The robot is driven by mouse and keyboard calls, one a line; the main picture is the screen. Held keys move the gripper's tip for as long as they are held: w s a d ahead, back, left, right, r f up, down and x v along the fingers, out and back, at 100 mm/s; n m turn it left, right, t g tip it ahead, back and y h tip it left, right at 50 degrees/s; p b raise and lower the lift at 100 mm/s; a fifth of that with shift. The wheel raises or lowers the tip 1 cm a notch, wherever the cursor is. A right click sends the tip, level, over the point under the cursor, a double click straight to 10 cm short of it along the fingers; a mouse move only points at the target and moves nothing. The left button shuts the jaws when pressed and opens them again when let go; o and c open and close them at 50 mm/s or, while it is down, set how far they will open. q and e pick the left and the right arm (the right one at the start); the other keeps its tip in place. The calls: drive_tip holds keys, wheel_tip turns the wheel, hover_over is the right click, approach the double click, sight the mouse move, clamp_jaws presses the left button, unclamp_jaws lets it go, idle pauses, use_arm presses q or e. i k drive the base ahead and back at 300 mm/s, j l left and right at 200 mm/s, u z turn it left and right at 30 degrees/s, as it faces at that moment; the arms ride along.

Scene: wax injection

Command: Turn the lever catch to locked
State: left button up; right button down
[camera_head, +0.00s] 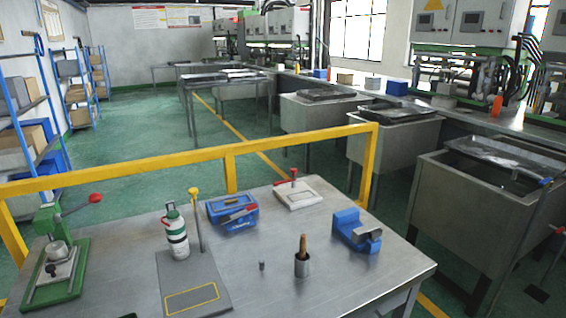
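On the metal workbench (130,270) several things have levers, and I cannot tell for sure which is the lever catch. A grey plate (195,285) with a yellow outline carries a thin upright lever (198,222) with a yellow knob, standing nearly vertical. A pale plate (300,194) at the back has a small red-handled clamp (291,180). A green press (52,262) at the left has a red-knobbed lever (78,206) angled up to the right. No locked or unlocked marking is readable. Neither of my grippers is in view.
A green-and-white bottle (176,236) stands close beside the yellow-knobbed lever. A yellow rail (180,158) runs behind the bench. The front right benchtop is clear.

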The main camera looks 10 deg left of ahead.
sight(193, 192)
drive_tip(key=i+j+u, duration=0.15)
drive_tip(key=u, duration=0.3)
drive_tip(key=i+u, duration=0.15)
drive_tip(key=u, duration=0.3)
